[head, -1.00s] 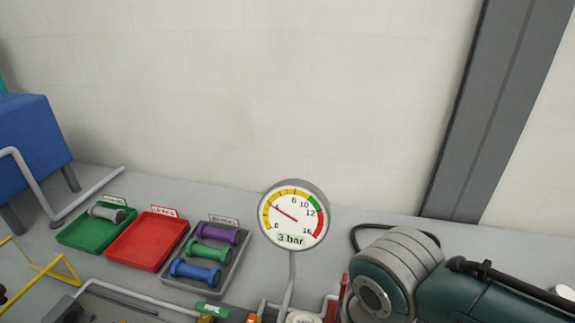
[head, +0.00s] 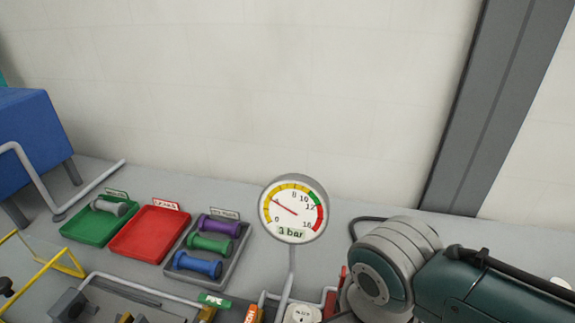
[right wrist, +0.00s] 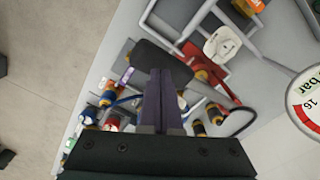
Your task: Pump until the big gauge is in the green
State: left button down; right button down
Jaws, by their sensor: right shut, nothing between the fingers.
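The big round gauge (head: 293,208) stands on a post in the head view. Its needle is in the yellow band and its readout says 3 bar; the green band lies around 10 to 12. Its edge also shows in the right wrist view (right wrist: 306,104). My right gripper (right wrist: 164,76) is shut and empty, pointing down at the skid. A dark flat pad (right wrist: 158,66) lies just beyond its fingertips; I cannot tell whether they touch. I cannot make out the pump handle for certain. My left gripper is not in view.
A green tray (head: 82,233), a red tray (head: 150,233) and a grey tray (head: 234,262) with three coloured spools stand left of the gauge. Pipes, a red part (right wrist: 205,68) and a white dial (right wrist: 222,44) crowd the space near my right gripper. A blue box (head: 35,130) stands far left.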

notch_tip(320, 180, down, 8)
jog(key=b, duration=0.6)
jog(key=shift+f+b, duration=0.2)
jog(key=shift+b, duration=0.15)
jog(key=shift+r, duration=0.1)
notch_tip(320, 180, up, 9)
jog(key=p, duration=0.9)
jog(key=shift+p, duration=0.3)
